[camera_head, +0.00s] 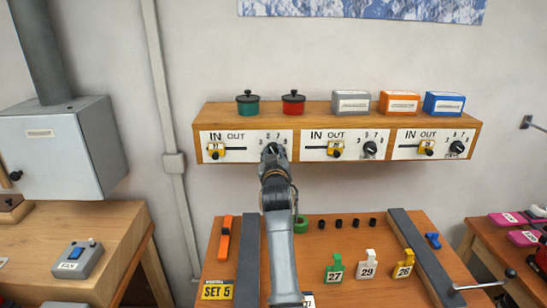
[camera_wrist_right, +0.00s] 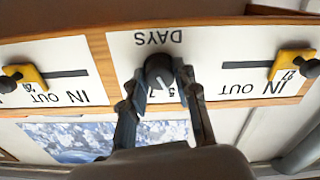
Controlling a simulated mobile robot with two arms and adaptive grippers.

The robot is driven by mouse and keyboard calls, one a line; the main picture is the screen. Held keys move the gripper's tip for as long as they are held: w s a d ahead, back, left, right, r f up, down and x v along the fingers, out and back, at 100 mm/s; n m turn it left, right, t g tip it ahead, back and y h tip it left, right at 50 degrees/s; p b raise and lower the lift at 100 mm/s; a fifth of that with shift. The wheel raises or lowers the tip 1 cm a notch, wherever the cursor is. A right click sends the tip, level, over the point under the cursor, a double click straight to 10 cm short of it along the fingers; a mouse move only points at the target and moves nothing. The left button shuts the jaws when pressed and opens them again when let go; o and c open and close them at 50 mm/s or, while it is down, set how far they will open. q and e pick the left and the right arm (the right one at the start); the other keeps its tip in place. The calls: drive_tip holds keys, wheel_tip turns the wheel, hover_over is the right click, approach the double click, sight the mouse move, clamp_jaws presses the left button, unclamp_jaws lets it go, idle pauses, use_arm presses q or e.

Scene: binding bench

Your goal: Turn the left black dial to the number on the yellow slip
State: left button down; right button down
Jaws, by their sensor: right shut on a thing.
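The left black dial (camera_wrist_right: 159,71) sits on the left white panel (camera_head: 225,138), under the word DAYS in the upside-down wrist view. My right gripper (camera_head: 272,153) reaches up to this dial and hides most of it in the head view. In the wrist view my right gripper (camera_wrist_right: 160,76) has one finger on each side of the dial, shut on it. A 5 and a 7 show beside the dial, partly covered; I cannot tell exactly where its pointer stands. The yellow slip (camera_head: 216,291) reads SET 5 and lies at the bench's front left. My left gripper is not in view.
The middle dial (camera_head: 370,148) and right dial (camera_head: 457,147) are on the same wooden shelf box (camera_head: 300,166). A yellow slider (camera_head: 214,150) is left of my gripper. Tagged hooks, bars and an orange tool (camera_head: 225,238) are on the bench below.

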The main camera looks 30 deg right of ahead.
drive_tip(key=shift+m, duration=0.5)
drive_tip(key=c, duration=1)
unclamp_jaws()
drive_tip(key=shift+r, duration=0.2)
wheel_tip(320, 180, up, 10)
drive_tip(key=shift+f, duration=0.2)
